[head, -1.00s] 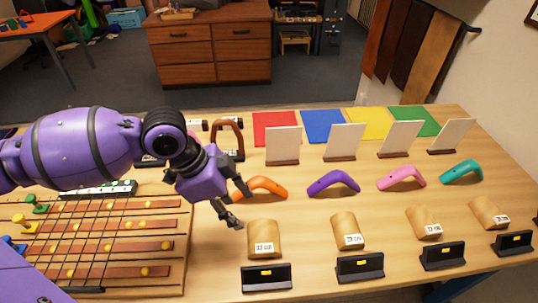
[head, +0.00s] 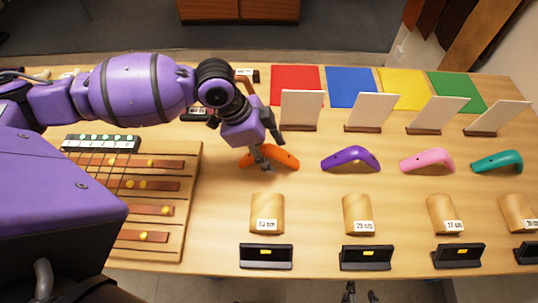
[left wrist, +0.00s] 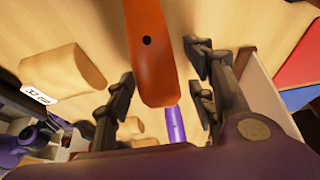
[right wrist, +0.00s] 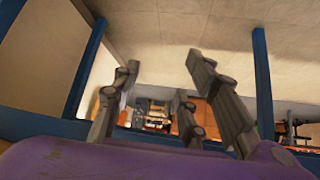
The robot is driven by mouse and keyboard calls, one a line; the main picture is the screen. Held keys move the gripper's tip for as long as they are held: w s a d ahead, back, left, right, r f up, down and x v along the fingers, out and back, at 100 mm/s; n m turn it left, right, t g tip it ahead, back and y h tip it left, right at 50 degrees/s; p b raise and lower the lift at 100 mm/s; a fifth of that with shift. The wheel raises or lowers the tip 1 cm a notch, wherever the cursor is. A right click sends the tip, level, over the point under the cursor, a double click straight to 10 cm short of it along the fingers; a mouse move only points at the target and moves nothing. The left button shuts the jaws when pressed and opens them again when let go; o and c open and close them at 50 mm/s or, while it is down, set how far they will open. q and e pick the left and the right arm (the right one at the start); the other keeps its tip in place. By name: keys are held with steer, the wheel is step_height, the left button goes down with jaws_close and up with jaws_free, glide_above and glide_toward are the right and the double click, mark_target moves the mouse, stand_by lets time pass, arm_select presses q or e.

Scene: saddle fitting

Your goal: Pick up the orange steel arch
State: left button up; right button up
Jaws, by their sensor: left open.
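The orange steel arch (head: 284,157) lies on the table at the left end of a row of coloured arches. My left gripper (head: 262,158) is over its left part and hides some of it. In the left wrist view the orange arch (left wrist: 150,45) runs between the spread fingers of my left gripper (left wrist: 160,85), with gaps visible on both sides. The arch rests on the table. My right gripper (right wrist: 165,90) is open and empty in the right wrist view; its fingertips (head: 355,292) show at the bottom of the head view.
Purple (head: 350,159), pink (head: 427,159) and teal (head: 497,161) arches continue the row rightward. Labelled wooden saddles (head: 267,212) and black stands (head: 266,256) are in front; white panels (head: 302,108) stand behind. A slatted board (head: 190,190) lies left.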

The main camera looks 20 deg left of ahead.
arm_select(q)
steer(key=shift+d+f, duration=0.1)
steer(key=shift+f, duration=0.3)
steer(key=c, duration=1.2)
jaws_close()
arm_select(e)
steer(key=shift+w+a+r, duration=0.25)
steer(key=shift+w, duration=0.25)
steer(key=shift+s, duration=0.1)
arm_select(q)
steer(key=shift+r, duration=0.1)
arm_select(e)
steer(key=shift+d, duration=0.15)
